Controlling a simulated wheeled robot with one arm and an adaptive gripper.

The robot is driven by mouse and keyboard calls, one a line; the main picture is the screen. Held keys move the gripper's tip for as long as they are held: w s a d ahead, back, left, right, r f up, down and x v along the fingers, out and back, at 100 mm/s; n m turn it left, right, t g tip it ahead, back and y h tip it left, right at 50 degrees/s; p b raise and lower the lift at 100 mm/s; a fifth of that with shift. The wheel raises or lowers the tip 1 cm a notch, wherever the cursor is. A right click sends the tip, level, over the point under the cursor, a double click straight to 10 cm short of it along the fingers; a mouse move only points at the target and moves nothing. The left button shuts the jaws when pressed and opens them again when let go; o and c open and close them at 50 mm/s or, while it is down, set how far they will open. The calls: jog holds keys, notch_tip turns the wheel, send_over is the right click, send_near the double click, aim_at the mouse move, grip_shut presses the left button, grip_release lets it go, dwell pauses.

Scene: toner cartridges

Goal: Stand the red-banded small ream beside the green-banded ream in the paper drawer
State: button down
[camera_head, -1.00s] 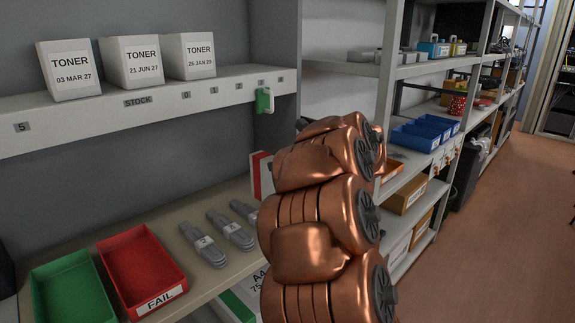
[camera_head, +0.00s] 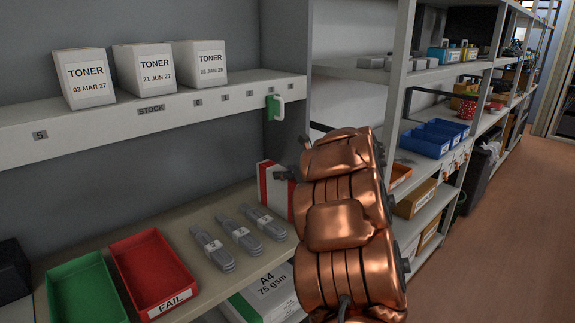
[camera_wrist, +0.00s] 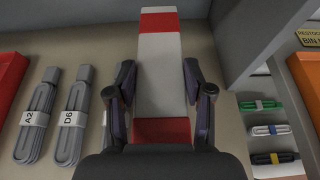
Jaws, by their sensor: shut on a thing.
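The red-banded small ream (camera_head: 276,192), white with red bands, stands upright at the right end of the shelf in the head view. In the wrist view the ream (camera_wrist: 160,75) lies between the two fingers of my gripper (camera_wrist: 160,95), which is shut on it. The arm hides part of the ream in the head view. The green-banded ream (camera_head: 265,293), labelled A4 75 gsm, is below the shelf's front edge. The paper drawer around it is mostly out of view or hidden by my arm.
Labelled grey cable bundles (camera_head: 239,236) lie left of the red-banded ream. A red FAIL tray (camera_head: 150,270) and a green tray (camera_head: 85,290) stand farther left. A shelf upright (camera_head: 392,90) is close on the right. Toner boxes (camera_head: 143,68) stand on the upper shelf.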

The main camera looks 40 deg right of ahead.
jog(key=shift+f, duration=0.2)
dwell(0.3)
jog(key=shift+c, duration=2.2)
grip_release()
jog(key=shift+r, duration=0.1)
jog(key=shift+s, duration=0.25)
jog(key=b+v, duration=0.2)
jog(key=v, duration=0.9)
jog(key=shift+s, duration=0.25)
jog(key=shift+r, duration=0.1)
